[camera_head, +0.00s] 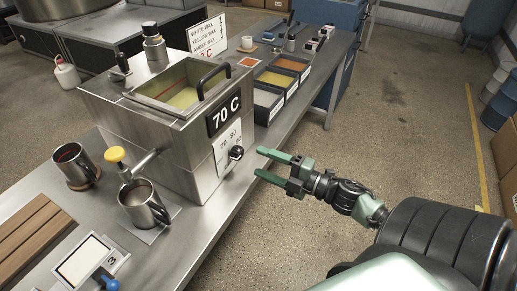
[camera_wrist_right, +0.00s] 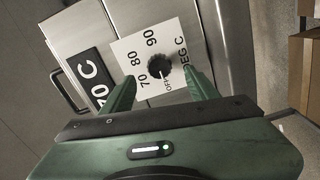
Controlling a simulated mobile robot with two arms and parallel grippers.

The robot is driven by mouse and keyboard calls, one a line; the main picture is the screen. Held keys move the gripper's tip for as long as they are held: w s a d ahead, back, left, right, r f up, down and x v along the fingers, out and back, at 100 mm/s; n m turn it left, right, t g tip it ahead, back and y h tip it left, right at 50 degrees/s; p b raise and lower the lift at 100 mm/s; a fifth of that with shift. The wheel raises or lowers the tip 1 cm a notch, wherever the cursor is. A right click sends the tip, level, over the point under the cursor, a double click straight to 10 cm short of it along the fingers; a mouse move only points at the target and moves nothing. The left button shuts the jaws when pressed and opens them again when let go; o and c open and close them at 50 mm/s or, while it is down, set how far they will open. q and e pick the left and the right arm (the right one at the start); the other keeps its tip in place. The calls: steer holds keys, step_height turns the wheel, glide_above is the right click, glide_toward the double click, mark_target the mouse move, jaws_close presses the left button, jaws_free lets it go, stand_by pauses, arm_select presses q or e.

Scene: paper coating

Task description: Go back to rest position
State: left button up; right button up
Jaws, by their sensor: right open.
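My right gripper (camera_head: 262,163) is open and empty in the head view, with its green fingers pointing left toward the front of the steel wax tank (camera_head: 175,135). In the right wrist view, the two green fingers (camera_wrist_right: 158,85) stand apart in front of the black dial knob (camera_wrist_right: 158,66). The knob also shows in the head view (camera_head: 236,153), just left of the fingertips. A gap shows between fingertips and knob in the head view. My left gripper is not in view.
Cardboard boxes (camera_head: 505,150) stand at the right. The floor (camera_head: 270,250) beside the bench is clear.

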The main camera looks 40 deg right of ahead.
stand_by(0.4)
steer(key=s+d+f+m+g+h, duration=0.1)
steer(key=d+f+m+h, duration=0.25)
steer(key=f, duration=0.45)
steer(key=s+d+f+m+h, duration=0.15)
steer(key=f+m, duration=0.25)
steer(key=f, duration=0.4)
steer(key=s+f+m+g+h, duration=0.1)
steer(key=s+f+m+g, duration=0.2)
steer(key=f, duration=0.6)
steer(key=s+f+m+g+h, duration=0.2)
steer(key=s+f, duration=0.2)
steer(key=f, duration=0.5)
steer(key=s+a+f+m+g, duration=0.1)
steer(key=s+a+f+g, duration=0.2)
steer(key=s+a+f, duration=0.2)
steer(key=s+a+f+m+g, duration=0.2)
steer(key=s+a+f, duration=0.4)
steer(key=s, duration=0.7)
steer(key=s+a+f+m+g+y, duration=0.1)
steer(key=s+a+f+g, duration=0.3)
steer(key=s+f, duration=0.5)
steer(key=shift+s+a+f+m+g, duration=0.3)
steer(key=shift+s+a+m, duration=0.2)
steer(key=shift+a+m, duration=0.45)
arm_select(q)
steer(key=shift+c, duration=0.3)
arm_select(e)
steer(key=shift+a, duration=0.1)
